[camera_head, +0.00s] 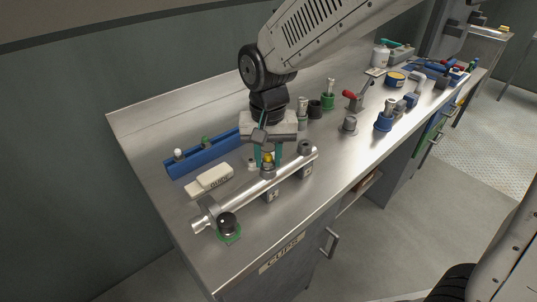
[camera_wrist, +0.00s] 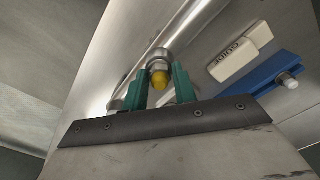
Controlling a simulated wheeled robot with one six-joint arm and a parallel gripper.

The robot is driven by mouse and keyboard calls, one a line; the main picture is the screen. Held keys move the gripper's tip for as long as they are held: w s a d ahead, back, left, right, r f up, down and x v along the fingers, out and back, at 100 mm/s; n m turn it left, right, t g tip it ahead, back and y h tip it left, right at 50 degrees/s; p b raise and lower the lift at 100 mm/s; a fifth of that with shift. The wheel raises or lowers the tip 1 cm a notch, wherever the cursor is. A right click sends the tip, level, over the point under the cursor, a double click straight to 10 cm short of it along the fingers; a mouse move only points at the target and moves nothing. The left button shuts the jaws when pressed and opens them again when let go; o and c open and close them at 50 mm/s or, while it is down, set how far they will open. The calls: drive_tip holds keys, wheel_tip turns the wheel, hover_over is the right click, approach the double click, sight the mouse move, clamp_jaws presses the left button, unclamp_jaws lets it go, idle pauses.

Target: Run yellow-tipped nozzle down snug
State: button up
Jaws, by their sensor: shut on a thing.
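The yellow-tipped nozzle (camera_wrist: 160,80) sits between the two green fingers of my gripper (camera_wrist: 158,88) in the wrist view. In the head view the yellow tip (camera_head: 267,158) shows between the fingers of my gripper (camera_head: 267,161), directly over the silver pipe (camera_head: 246,194). My gripper points down and is shut on the nozzle. The nozzle looks upright on the pipe; its lower end and any gap at its seat are hard to make out. The pipe lies on grey block supports (camera_head: 271,195).
A white labelled block (camera_head: 209,181) and a blue rack (camera_head: 205,155) lie left of the pipe. Several fittings and tools stand to the right. The bench's front edge is close to the pipe.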

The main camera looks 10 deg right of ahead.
drive_tip(key=o, duration=0.8)
drive_tip(key=shift+n, duration=0.9)
drive_tip(key=shift+n, duration=0.9)
drive_tip(key=shift+n, duration=0.8)
